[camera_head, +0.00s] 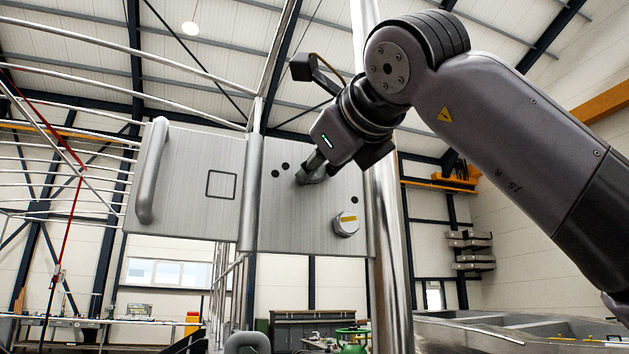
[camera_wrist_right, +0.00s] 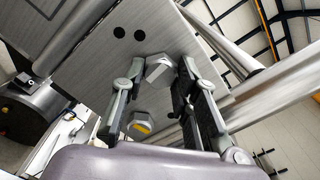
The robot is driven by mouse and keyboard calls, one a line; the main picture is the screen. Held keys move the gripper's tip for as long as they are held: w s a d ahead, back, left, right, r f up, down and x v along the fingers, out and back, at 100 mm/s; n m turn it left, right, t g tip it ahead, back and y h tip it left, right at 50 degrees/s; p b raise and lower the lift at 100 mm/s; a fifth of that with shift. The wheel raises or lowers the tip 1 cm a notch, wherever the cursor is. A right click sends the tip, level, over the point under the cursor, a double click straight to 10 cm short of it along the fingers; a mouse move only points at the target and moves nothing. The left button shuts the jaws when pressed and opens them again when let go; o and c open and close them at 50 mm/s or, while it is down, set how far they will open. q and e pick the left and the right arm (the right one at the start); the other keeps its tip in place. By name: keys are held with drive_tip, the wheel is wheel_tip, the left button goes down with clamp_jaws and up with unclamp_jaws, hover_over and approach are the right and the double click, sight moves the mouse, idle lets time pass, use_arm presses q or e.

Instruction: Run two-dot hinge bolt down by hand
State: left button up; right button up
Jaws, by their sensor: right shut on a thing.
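A brushed metal hinge plate (camera_head: 272,225) stands upright beside a thick vertical post. Two black dots (camera_head: 281,169) mark its upper part; they also show in the wrist view (camera_wrist_right: 129,33). Beside them, my right gripper (camera_head: 311,174) is shut on the two-dot hinge bolt. In the wrist view the bolt's hex head (camera_wrist_right: 159,70) sits between the fingertips of my right gripper (camera_wrist_right: 160,76), close to the plate. In the head view the fingers mostly hide this bolt. A second hex bolt (camera_head: 346,226) with a yellow mark sits lower right, below a single dot.
Left of the hinge plate is a metal panel (camera_head: 185,195) with a square outline and a vertical handle (camera_head: 152,170). The thick shiny post (camera_head: 386,240) runs just right of the plate. Curved rails lie at left, and a metal hull (camera_head: 520,330) lies low at right.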

drive_tip(key=m, duration=0.3)
drive_tip(key=shift+f+m+b, duration=0.1)
drive_tip(key=shift+m+b, duration=0.25)
drive_tip(key=shift+m, duration=0.05)
drive_tip(key=o, duration=0.9)
drive_tip(key=shift+o, duration=0.2)
